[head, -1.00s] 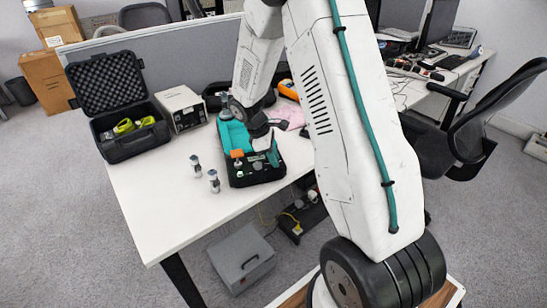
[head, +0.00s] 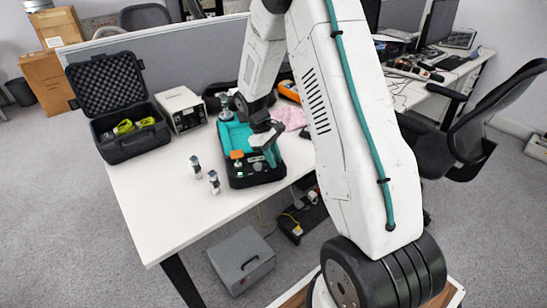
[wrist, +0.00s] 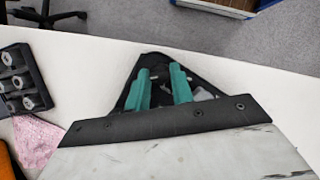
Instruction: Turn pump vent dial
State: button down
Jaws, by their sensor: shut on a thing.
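The pump unit (head: 236,180), a black body with a teal top and an orange-topped fitting (head: 237,155), sits on the white table. My gripper (head: 271,158) is down at its right part, teal fingers pointing to its top. In the wrist view my gripper (wrist: 163,88) shows two teal fingers with a narrow gap, over a black surface. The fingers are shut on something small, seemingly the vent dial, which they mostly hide. I cannot make out the dial's pointer or markings.
Two small silver cylinders (head: 214,182) stand left of the pump. An open black case (head: 130,144) and a white box (head: 183,109) are farther left. A pink cloth (head: 293,116) lies behind, to the right. The table's front left (head: 160,220) is clear.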

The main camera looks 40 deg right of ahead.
aim_at(266, 162)
jog(key=c, duration=1.2)
grip_release()
jog(key=shift+c, duration=0.2)
jog(key=v, duration=0.8)
jog(key=shift+f, duration=0.1)
